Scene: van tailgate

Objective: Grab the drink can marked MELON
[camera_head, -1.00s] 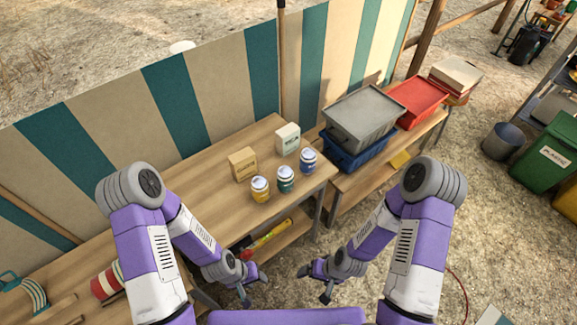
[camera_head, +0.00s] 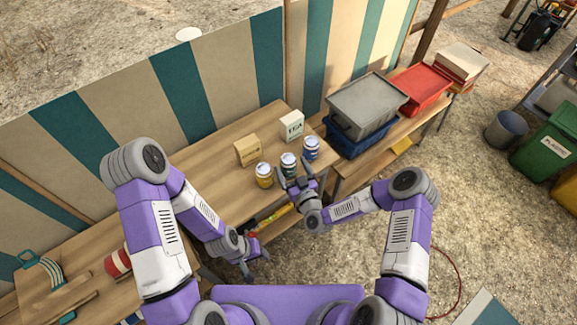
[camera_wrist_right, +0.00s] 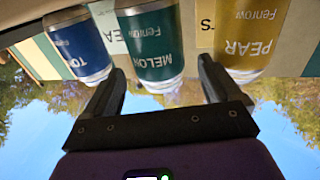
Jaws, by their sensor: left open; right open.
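The green can marked MELON (camera_head: 288,160) stands upright near the table's front edge, between two other cans. In the right wrist view, which is upside down, the MELON can (camera_wrist_right: 155,45) shows its label between the two fingers. My right gripper (camera_head: 294,174) is open just in front of it, the fingers pointing at the can. I cannot tell if they touch it. My left gripper (camera_head: 258,266) is open and empty, low in front of the table.
A yellow can marked PEAR (camera_head: 264,175) stands left of the MELON can, and a blue can (camera_head: 311,147) right of it, both close. A tan box (camera_head: 247,150) and a white box (camera_head: 292,126) stand behind. A grey crate (camera_head: 366,102) is farther right.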

